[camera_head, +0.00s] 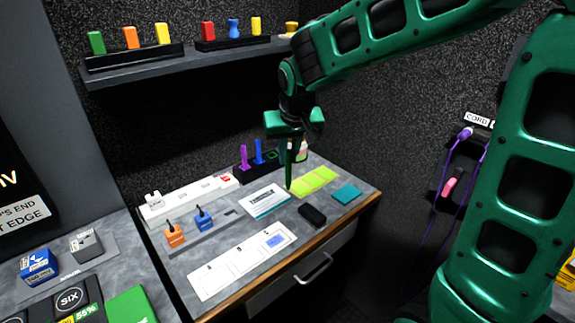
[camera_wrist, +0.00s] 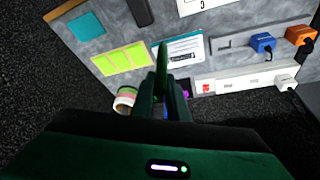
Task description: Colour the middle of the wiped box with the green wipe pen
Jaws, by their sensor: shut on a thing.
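My gripper (camera_head: 292,140) is shut on the green pen (camera_head: 289,172), which points down above the back of the desk, near the yellow-green notes. In the wrist view the pen (camera_wrist: 161,62) sticks out between my fingers (camera_wrist: 161,88). The white strip with three boxes (camera_head: 226,276) lies along the desk's front edge, to the lower left of the pen and apart from it. Its right box holds a blue patch (camera_head: 275,241); its middle box (camera_head: 243,261) looks white. In the wrist view only part of the strip (camera_wrist: 200,5) shows, at the top edge.
A pen rack (camera_head: 243,176) holds a purple and a blue pen behind the desk area. A black block (camera_head: 312,214), a teal note (camera_head: 347,193), yellow-green notes (camera_head: 315,181), a printed card (camera_head: 264,201), and orange (camera_head: 174,236) and blue (camera_head: 204,219) plugs occupy the desk. A shelf (camera_head: 180,62) hangs above.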

